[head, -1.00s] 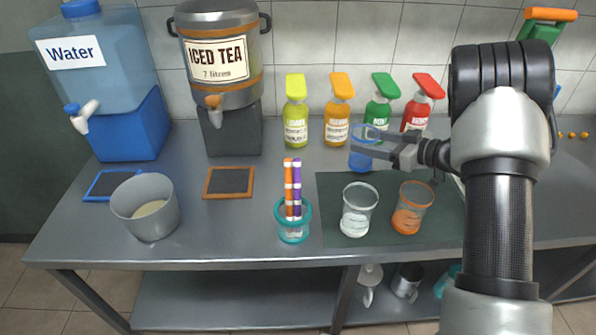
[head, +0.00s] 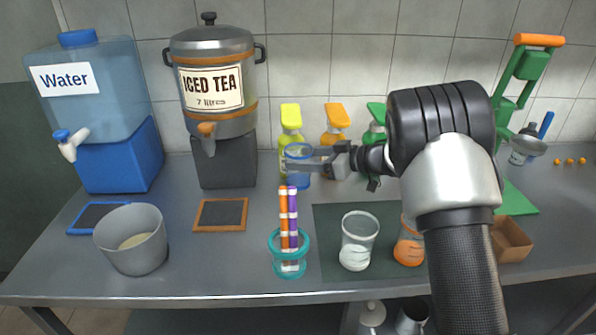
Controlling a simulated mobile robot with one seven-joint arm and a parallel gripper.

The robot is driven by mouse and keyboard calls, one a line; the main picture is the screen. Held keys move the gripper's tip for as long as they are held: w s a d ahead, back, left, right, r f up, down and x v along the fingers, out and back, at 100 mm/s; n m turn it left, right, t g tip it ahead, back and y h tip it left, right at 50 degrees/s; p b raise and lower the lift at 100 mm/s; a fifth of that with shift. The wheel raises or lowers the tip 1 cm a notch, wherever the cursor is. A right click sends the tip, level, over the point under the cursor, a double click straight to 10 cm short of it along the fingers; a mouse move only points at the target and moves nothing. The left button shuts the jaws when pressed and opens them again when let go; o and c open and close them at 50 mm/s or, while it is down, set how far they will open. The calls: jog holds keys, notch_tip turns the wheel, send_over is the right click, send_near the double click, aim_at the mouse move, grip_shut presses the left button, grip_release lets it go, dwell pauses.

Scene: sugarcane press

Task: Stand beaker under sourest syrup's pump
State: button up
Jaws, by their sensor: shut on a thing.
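A clear blue-rimmed beaker (head: 299,181) is held upright by my gripper (head: 306,160), which is shut on it. The beaker is right in front of the yellow-green syrup bottle (head: 290,117) and overlaps its lower part; I cannot tell whether its base touches the counter. An orange syrup bottle (head: 336,117) and a green syrup bottle (head: 377,113) stand to the right, partly behind my gripper and arm. The red bottle is hidden behind my arm. The bottle labels are mostly covered or too small to read.
A teal holder (head: 290,268) with colored strips stands in front, near a clear beaker (head: 358,242) and an orange-stained one (head: 408,245) on a dark mat (head: 333,213). The iced tea urn (head: 213,107), water tank (head: 92,95) and grey pot (head: 130,240) stand left.

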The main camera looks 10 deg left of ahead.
jog(key=shift+w+a, duration=0.15)
jog(key=shift+a, duration=0.4)
jog(key=shift+w+a, duration=0.15)
jog(key=shift+a, duration=0.35)
jog(key=shift+f+b, duration=0.9)
jog(key=shift+f, duration=0.8)
jog(key=shift+d+f, duration=0.1)
jog(key=shift+f, duration=0.05)
jog(key=o, duration=1.2)
